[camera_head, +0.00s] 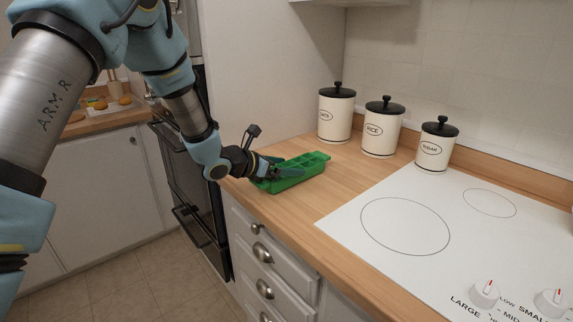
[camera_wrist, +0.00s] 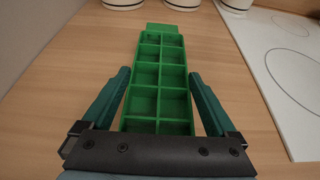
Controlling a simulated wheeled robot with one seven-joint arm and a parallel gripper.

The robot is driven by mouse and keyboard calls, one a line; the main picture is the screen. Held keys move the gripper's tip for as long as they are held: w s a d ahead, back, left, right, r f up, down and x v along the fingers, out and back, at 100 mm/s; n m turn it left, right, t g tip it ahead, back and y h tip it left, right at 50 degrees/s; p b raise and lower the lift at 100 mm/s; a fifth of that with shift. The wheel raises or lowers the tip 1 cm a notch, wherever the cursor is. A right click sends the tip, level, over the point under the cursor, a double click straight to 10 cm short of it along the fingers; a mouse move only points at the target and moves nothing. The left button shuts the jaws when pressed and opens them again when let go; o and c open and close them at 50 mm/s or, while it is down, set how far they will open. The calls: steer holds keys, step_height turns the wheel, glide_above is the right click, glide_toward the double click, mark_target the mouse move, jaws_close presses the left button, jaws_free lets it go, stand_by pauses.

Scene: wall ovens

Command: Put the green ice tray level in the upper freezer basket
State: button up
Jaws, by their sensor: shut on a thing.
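The green ice tray (camera_head: 301,173) is on the wooden counter or just above it, left of the cooktop; I cannot tell if it touches. In the wrist view the tray (camera_wrist: 160,84) stretches away from me, its compartments empty and facing up, with a tab at its far end. My gripper (camera_head: 277,172) is at the tray's near left end. In the wrist view its two teal fingers (camera_wrist: 160,90) lie along the tray's long sides, shut on it. The freezer basket is not in view.
Canisters marked RICE (camera_head: 382,130) and SUGAR (camera_head: 436,146), and a third canister (camera_head: 336,114), stand along the back wall. A white cooktop (camera_head: 430,235) lies to the right. Dark wall ovens (camera_head: 190,190) stand left of the counter. Bare counter (camera_head: 300,215) lies in front of the tray.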

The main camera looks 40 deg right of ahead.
steer(key=shift+f+b, duration=0.25)
steer(key=shift+b, duration=0.05)
steer(key=o, duration=1.3)
steer(key=shift+o, duration=0.2)
steer(key=shift+r+p, duration=0.2)
steer(key=shift+p, duration=0.1)
steer(key=shift+a, duration=0.35)
steer(key=b+v, duration=0.3)
steer(key=v, duration=0.8)
steer(key=shift+a+r, duration=0.1)
steer(key=shift+a, duration=0.1)
